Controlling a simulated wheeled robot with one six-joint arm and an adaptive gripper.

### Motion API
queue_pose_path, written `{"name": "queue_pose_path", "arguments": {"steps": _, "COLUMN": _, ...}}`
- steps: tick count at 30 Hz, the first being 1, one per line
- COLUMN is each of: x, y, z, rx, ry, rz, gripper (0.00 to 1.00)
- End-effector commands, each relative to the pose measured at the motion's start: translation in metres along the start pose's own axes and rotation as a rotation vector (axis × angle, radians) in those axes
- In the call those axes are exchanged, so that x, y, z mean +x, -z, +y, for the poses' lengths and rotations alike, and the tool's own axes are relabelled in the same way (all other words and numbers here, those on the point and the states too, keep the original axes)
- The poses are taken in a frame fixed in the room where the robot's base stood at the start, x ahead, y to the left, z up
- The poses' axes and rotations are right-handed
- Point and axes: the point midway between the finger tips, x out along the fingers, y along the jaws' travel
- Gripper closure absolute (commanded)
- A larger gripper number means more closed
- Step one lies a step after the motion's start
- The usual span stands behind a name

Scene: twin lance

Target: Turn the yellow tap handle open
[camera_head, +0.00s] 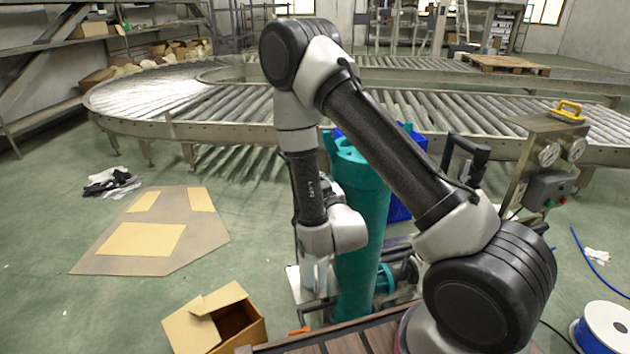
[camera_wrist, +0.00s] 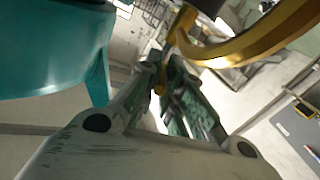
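In the wrist view a yellow, curved metal piece (camera_wrist: 262,42) crosses the upper right. A thin yellow part, which looks like the tap handle (camera_wrist: 161,84), comes down between the fingers of my gripper (camera_wrist: 163,80). The fingers are close together on either side of it and look shut on it; the contact itself is small and hard to see. In the head view my wrist hangs down in front of a tall teal cylinder (camera_head: 362,230). My fingers and the tap handle cannot be made out clearly there.
The teal body (camera_wrist: 50,50) fills the upper left of the wrist view. An open cardboard box (camera_head: 215,322) lies at the front. A metal cabinet (camera_head: 530,165) with gauges and another yellow handle (camera_head: 567,111) stands right. A roller conveyor (camera_head: 230,130) runs behind.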

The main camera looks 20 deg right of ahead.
Motion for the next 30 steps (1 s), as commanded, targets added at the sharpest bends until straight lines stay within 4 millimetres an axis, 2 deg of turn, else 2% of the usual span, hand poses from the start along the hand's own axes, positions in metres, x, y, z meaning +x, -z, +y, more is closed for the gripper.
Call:
{"name": "queue_pose_path", "arguments": {"steps": 3, "x": 0.001, "y": 0.002, "z": 0.000, "rx": 0.001, "ry": -0.002, "rz": 0.005, "gripper": 0.72}}
{"name": "queue_pose_path", "arguments": {"steps": 5, "x": 0.001, "y": 0.003, "z": 0.000, "rx": 0.001, "ry": -0.002, "rz": 0.005, "gripper": 0.67}}
{"name": "queue_pose_path", "arguments": {"steps": 8, "x": 0.001, "y": 0.009, "z": 0.002, "rx": 0.002, "ry": -0.002, "rz": 0.006, "gripper": 0.67}}
{"name": "queue_pose_path", "arguments": {"steps": 21, "x": 0.000, "y": 0.082, "z": 0.016, "rx": 0.003, "ry": -0.001, "rz": 0.005, "gripper": 0.67}}
{"name": "queue_pose_path", "arguments": {"steps": 25, "x": 0.000, "y": 0.093, "z": 0.018, "rx": 0.001, "ry": 0.000, "rz": 0.003, "gripper": 0.67}}
{"name": "queue_pose_path", "arguments": {"steps": 30, "x": 0.000, "y": 0.098, "z": 0.019, "rx": 0.000, "ry": 0.000, "rz": 0.000, "gripper": 0.67}}
